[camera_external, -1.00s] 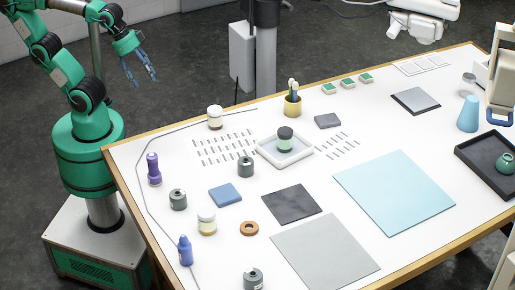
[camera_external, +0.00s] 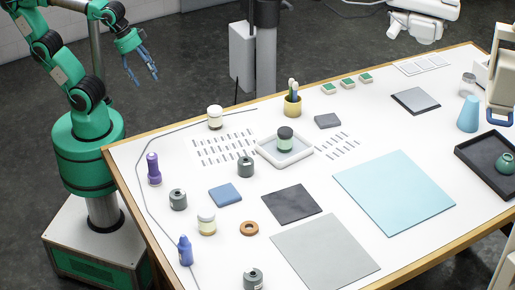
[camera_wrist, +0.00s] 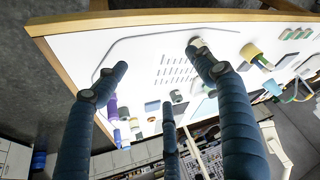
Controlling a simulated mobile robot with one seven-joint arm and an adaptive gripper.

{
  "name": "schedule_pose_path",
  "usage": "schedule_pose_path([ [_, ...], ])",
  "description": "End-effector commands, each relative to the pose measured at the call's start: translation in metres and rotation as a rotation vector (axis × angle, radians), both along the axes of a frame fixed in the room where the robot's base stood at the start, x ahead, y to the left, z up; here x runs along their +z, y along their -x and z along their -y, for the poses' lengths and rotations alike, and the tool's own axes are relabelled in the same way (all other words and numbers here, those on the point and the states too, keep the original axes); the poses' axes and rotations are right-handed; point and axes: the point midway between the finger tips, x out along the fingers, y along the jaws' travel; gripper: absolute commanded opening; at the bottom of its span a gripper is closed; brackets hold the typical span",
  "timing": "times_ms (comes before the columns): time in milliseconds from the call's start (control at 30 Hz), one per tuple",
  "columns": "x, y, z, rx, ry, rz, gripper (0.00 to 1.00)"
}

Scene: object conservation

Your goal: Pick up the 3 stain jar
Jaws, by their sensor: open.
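Several small jars stand on the white table. Three are grey with dark tops: one left of centre (camera_external: 178,200), one near the middle (camera_external: 245,167) and one at the front edge (camera_external: 253,280). A greenish jar with a dark lid (camera_external: 285,141) stands in a white tray (camera_external: 262,152). Two cream jars stand at the back (camera_external: 215,118) and front left (camera_external: 207,223). No number is readable on any jar. My gripper (camera_external: 144,80) is open and empty, raised beyond the table's back left edge, apart from every jar. Its blue fingers (camera_wrist: 158,80) cover part of the table in the wrist view.
A yellow brush cup (camera_external: 292,106) is at the back. Rows of small slips lie either side of the tray.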

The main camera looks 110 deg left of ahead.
Motion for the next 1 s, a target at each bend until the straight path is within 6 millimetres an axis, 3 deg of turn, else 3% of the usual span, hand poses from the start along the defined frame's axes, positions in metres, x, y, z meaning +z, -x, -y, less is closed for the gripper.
schedule_pose_path([
  [167,0.024,-0.024,0.009,-0.021,0.003,-0.024,0.69],
  [500,0.073,-0.094,0.04,-0.076,0.005,-0.084,0.69],
  [1000,0.112,-0.202,0.106,-0.156,-0.001,-0.175,0.69],
])
